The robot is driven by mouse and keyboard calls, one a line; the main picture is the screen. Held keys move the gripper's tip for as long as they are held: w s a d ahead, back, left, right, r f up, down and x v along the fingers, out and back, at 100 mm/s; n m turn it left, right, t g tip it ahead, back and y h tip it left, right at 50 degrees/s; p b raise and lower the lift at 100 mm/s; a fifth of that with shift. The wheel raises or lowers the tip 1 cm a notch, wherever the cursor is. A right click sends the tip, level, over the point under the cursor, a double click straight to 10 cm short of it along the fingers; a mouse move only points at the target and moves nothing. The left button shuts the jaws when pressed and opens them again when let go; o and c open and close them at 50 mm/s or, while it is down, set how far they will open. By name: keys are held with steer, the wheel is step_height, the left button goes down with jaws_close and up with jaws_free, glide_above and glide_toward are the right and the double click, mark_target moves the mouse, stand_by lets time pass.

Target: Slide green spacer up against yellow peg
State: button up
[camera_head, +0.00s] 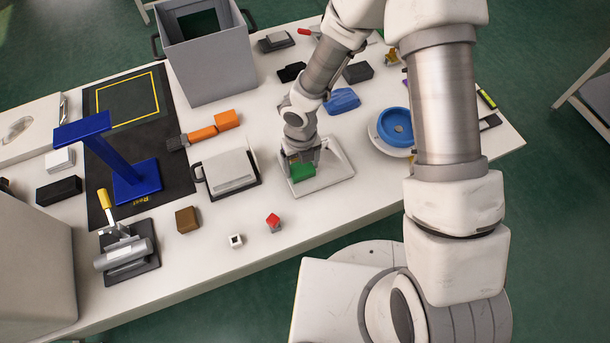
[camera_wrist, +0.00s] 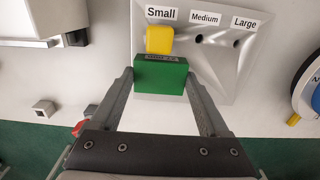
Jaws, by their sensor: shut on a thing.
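The green spacer (camera_wrist: 161,78) is a block with a dark marked strip along its far top edge. It is between the two fingers of my gripper (camera_wrist: 160,84), which is shut on it. The yellow peg (camera_wrist: 159,39) stands just beyond the spacer, by the "Small" label, in the wrist view. The spacer hides the peg's near lower part, so I cannot tell whether they touch. Both are at the grey tray (camera_wrist: 235,75), which has dark holes by "Medium" and "Large". In the head view the green spacer (camera_head: 300,174) shows below my gripper, over the tray's left side.
A lidded grey box (camera_head: 228,172) stands left of the tray. A blue round dish (camera_head: 396,126) is to the right and a blue block (camera_head: 342,101) behind.

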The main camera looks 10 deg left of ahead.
steer(key=shift+w+a, duration=0.25)
steer(key=shift+w, duration=0.25)
steer(key=o, duration=1.5)
step_height(320, 180, up, 17)
steer(key=p, duration=0.4)
steer(key=shift+r, duration=0.2)
